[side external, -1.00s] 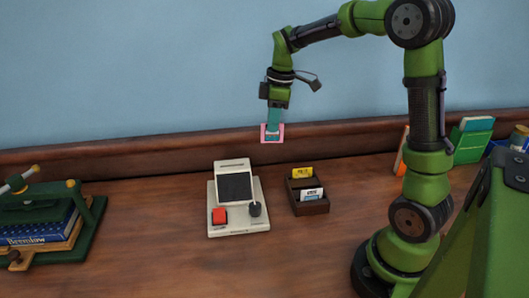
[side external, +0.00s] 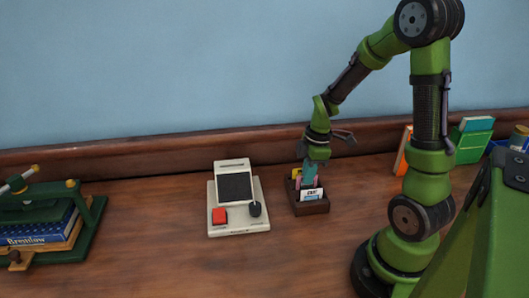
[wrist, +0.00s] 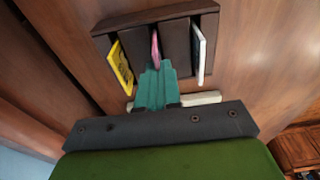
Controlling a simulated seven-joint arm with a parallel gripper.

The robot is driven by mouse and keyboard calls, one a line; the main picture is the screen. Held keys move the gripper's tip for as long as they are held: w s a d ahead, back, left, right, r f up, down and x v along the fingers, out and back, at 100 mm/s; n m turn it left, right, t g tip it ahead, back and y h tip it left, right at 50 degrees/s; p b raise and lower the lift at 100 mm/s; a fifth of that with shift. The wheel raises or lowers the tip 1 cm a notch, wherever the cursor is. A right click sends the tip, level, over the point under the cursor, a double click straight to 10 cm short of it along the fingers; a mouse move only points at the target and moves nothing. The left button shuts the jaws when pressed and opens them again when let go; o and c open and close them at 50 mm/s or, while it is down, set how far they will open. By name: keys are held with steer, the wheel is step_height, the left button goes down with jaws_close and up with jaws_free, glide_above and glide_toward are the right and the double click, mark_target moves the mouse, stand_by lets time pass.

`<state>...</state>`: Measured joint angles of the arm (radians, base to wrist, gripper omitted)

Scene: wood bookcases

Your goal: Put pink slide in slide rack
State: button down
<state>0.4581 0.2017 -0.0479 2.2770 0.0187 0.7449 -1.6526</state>
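The dark wooden slide rack (side external: 312,208) stands on the desk right of the white device. In the wrist view the rack (wrist: 150,17) has a yellow slide (wrist: 121,68) in its left compartment and a white slide (wrist: 199,52) in its right one. The pink slide (wrist: 155,47) is in the middle compartment, between the dividers; only a thin edge shows. My gripper (side external: 309,174) points down at the rack, its teal fingers (wrist: 155,72) shut on the pink slide. Whether the slide touches the rack floor is hidden.
The white device (side external: 238,200) with a dark screen, red button and black knob stands close left of the rack. A green press (side external: 92,222) with a blue book is at far left. Books (side external: 472,140) stand at right. The front desk area is clear.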

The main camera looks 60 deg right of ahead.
steer(key=shift+f, duration=0.35)
steer(key=shift+f, duration=0.1)
steer(key=c, duration=1.3)
jaws_free()
steer(key=shift+c, duration=0.2)
step_height(320, 180, up, 12)
steer(key=s+d, duration=0.1)
steer(key=s+a+r+m+t, duration=0.1)
steer(key=a+r+m+t, duration=0.2)
steer(key=a+m, duration=0.3)
steer(key=s+a+r+m+t+y, duration=0.1)
steer(key=s+a+r+m+t, duration=0.1)
steer(key=a+m, duration=0.5)
steer(key=shift+s+a+r+t, duration=0.3)
steer(key=shift+a+r+t, duration=0.3)
steer(key=shift+a+r, duration=1.1)
